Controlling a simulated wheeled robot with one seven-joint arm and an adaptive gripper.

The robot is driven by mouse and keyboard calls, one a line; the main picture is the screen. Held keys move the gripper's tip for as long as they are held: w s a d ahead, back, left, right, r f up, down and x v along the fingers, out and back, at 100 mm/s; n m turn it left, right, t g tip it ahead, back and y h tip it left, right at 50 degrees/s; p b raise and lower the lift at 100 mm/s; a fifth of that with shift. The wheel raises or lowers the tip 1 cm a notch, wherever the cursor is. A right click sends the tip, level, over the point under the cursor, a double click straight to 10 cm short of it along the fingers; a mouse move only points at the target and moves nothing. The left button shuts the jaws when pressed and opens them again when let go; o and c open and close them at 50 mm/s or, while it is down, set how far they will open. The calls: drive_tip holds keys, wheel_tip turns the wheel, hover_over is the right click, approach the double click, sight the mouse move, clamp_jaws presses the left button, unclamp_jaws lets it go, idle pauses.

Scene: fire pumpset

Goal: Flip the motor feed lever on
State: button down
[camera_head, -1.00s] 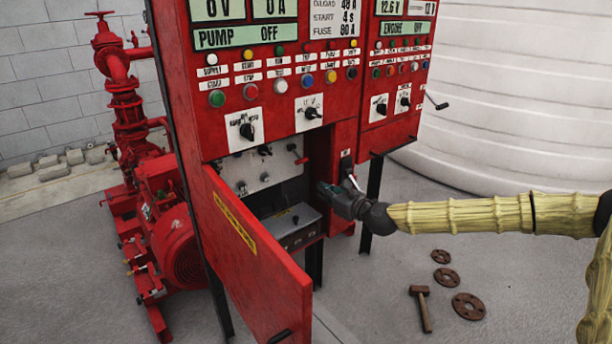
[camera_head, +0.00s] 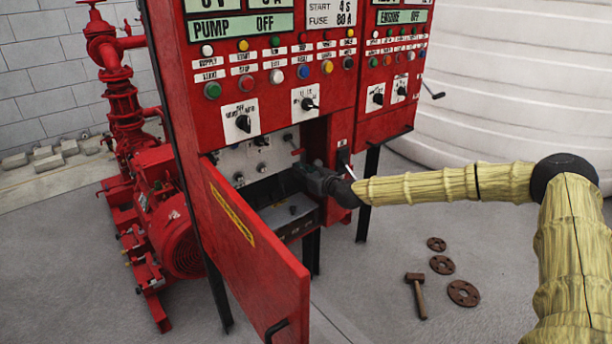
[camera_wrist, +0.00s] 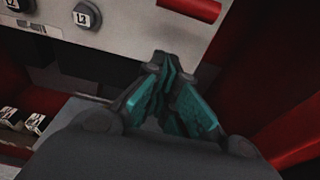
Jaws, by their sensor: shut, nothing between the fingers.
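My gripper (camera_head: 288,178) reaches into the open lower compartment of the red cabinet (camera_head: 180,80). In the wrist view its teal-padded fingers (camera_wrist: 162,68) are shut with nothing between them. They are below a grey panel (camera_wrist: 120,30), apart from it. A red handle (camera_wrist: 190,8) sticks out at the panel's top right; it also shows small in the head view (camera_head: 297,152). A separate pale lever (camera_head: 347,169) is on the cabinet front, right of the compartment, partly behind my wrist. I cannot read which one is labelled motor feed.
The red compartment door (camera_head: 255,255) hangs open at the front left. Round knobs (camera_wrist: 87,14) sit on the inner panel, left of the red handle. A red side wall (camera_wrist: 290,110) is close on the right. A hammer (camera_head: 417,295) and flanges (camera_head: 463,293) lie on the floor.

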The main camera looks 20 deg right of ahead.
sight(296, 148)
drive_tip(key=shift+s+d+r+p, duration=0.1)
drive_tip(key=shift+s+r+p, duration=0.1)
drive_tip(key=shift+r, duration=0.65)
drive_tip(key=shift+s+d+r+p, duration=0.1)
drive_tip(key=shift+s+r+p, duration=0.05)
drive_tip(key=shift+r, duration=0.7)
drive_tip(key=shift+r, duration=0.1)
drive_tip(key=shift+s+r+g+p, duration=0.15)
drive_tip(key=shift+g+p, duration=0.15)
drive_tip(key=shift+p, duration=0.45)
